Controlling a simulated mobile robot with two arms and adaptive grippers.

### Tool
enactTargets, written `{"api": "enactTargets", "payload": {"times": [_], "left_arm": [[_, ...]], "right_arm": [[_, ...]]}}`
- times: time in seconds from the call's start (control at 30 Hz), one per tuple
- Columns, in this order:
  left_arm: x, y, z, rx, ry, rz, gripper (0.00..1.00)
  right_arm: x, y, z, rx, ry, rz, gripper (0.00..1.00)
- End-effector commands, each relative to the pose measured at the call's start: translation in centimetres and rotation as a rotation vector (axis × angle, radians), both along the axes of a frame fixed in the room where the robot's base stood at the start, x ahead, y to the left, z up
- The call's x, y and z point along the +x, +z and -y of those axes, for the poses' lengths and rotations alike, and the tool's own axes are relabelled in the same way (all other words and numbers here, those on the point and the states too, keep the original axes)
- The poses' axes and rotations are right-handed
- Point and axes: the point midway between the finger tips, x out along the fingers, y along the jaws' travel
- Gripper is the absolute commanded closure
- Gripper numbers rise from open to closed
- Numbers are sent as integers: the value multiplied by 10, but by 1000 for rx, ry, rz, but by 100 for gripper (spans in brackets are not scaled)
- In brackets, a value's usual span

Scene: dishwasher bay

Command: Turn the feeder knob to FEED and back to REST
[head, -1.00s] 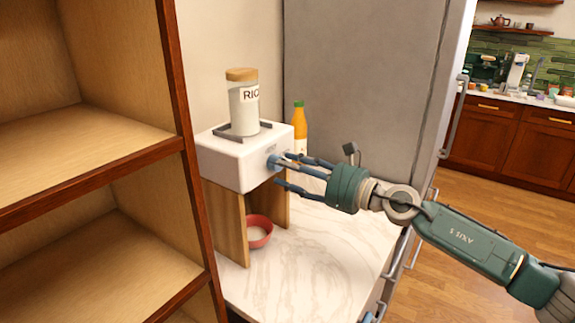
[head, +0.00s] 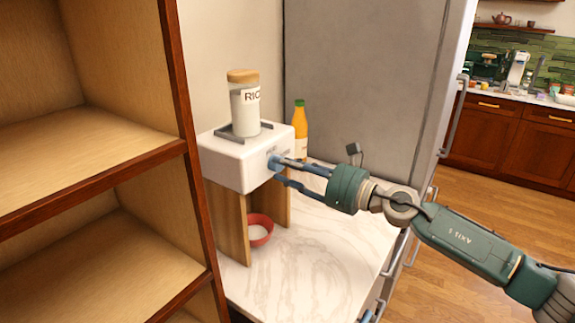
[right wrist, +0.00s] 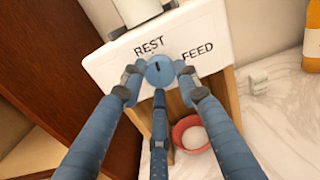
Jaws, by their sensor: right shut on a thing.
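The feeder (head: 228,162) is a white box on wooden legs, with a jar labelled RIC (head: 244,108) on top. Its blue round knob (right wrist: 159,71) is on the front face, below and between the words REST and FEED in the right wrist view. The dark mark on the knob is near upright, pointing toward REST. My right gripper (head: 277,170) is shut on the knob, with fingers on both sides of it and a third finger below. A red bowl (head: 260,229) with white contents stands under the feeder.
A wooden shelf unit (head: 182,100) stands close at the left. An orange bottle (head: 300,128) is behind the feeder, beside a grey fridge side (head: 362,80). The marble counter (head: 330,245) is clear in front.

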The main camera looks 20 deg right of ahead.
Motion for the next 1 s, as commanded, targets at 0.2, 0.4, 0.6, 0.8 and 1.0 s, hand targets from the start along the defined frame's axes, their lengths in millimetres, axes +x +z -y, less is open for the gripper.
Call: {"api": "enactTargets", "payload": {"times": [0.2,0.4,0.6,0.8,1.0], "left_arm": [[0,18,0,0,0,1,60],[1,31,1,-1,-1,2,60],[1,44,1,-2,0,3,60],[2,58,1,-2,0,3,60],[2,71,1,-2,0,3,60]], "right_arm": [[-2,-5,-1,155,2,-138,95],[-3,-6,-3,304,2,-257,95],[-4,-6,-4,454,3,-376,95],[-5,-6,-5,603,4,-493,95],[-5,-5,-5,751,3,-607,95]]}}
